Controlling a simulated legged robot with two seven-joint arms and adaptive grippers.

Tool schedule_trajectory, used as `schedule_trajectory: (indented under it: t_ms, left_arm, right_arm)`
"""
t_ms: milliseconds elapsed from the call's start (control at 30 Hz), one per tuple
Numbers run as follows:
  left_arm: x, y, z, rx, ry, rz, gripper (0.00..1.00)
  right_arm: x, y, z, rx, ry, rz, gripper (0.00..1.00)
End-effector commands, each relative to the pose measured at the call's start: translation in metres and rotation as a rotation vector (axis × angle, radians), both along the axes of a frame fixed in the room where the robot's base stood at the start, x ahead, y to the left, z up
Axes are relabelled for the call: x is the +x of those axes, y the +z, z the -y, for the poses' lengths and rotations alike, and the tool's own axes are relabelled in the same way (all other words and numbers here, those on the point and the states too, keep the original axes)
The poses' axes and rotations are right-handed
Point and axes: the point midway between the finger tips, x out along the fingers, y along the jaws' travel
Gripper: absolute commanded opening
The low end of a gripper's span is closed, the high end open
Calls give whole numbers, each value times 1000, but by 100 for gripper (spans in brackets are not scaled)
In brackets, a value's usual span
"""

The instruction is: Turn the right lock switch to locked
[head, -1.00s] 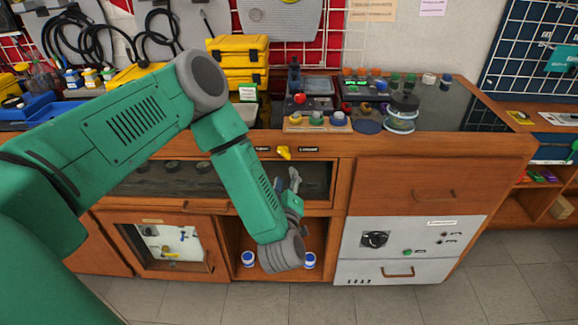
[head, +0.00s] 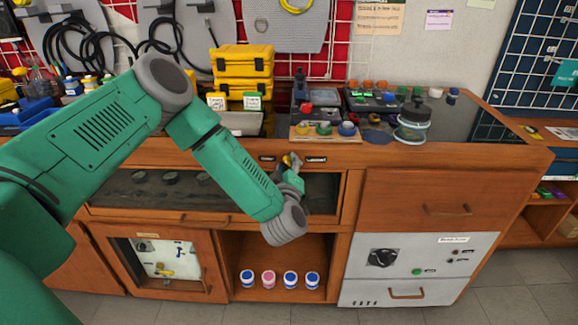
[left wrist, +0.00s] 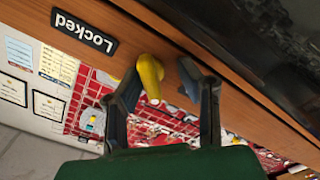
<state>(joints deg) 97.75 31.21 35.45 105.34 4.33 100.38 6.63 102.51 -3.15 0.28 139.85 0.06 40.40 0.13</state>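The yellow lock switch (head: 286,160) sits on the wooden front rail, between two small black labels. In the left wrist view the yellow switch (left wrist: 150,76) shows close up, with the black "Locked" label (left wrist: 84,32) next to it. My left gripper (head: 292,164) is at the switch and partly hides it in the head view. In the left wrist view its two fingers (left wrist: 159,74) stand apart on either side of the switch, nearer on the label side. I cannot tell whether either finger touches it. My right gripper is not in view.
A glass-fronted compartment (head: 140,193) lies just below the rail. Several small jars (head: 290,279) stand in the open shelf beneath.

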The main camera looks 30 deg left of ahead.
Motion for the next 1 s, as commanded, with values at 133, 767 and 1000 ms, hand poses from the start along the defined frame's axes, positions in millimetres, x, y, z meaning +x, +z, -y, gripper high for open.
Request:
schedule_trajectory:
  t_ms: [133,767,1000]
  left_arm:
    - [0,1,4,2,-1,-1,0]
    - [-3,-4,7,1,-8,-14,0]
    - [-3,-4,7,24,-8,-29,0]
  right_arm:
    - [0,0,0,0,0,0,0]
    - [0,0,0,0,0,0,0]
    - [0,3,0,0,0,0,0]
